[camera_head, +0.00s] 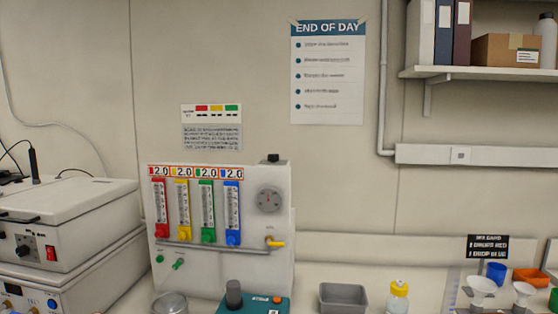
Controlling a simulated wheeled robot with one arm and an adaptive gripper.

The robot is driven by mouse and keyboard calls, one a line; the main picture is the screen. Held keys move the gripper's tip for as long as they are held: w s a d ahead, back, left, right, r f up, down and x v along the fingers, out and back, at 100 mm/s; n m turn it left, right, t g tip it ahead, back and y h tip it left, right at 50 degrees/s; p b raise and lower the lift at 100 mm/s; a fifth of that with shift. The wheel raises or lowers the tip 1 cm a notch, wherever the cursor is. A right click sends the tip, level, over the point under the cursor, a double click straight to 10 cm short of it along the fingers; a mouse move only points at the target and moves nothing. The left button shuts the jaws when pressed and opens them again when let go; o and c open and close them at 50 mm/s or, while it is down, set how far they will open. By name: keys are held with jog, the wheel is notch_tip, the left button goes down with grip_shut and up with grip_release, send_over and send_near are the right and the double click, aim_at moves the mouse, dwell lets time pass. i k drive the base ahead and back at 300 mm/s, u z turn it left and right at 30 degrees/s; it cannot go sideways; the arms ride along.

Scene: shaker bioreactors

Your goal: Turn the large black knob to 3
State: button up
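Two dark parts could be the large black knob, and I cannot tell which. One is a dark upright cylinder (234,293) on a teal device (262,306) at the bottom middle. The other is a round black knob (23,250) on the front of the white box-shaped unit (90,222) at the left. No scale or number 3 is readable at either one. The lower part of the teal device is cut off by the picture edge. My gripper is not in view.
A white flowmeter panel (258,222) with coloured meters stands behind the teal device. A metal cup (170,304) stands left of it, a grey tray (343,297) and yellow-capped bottle (398,297) right. Funnels (481,287) and coloured containers (530,277) sit far right.

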aim_at(273, 158)
jog(key=k, duration=1.2)
jog(key=u, duration=0.7)
jog(key=i, duration=1.35)
jog(key=z, duration=0.6)
jog(key=i, duration=0.65)
jog(key=z, duration=0.5)
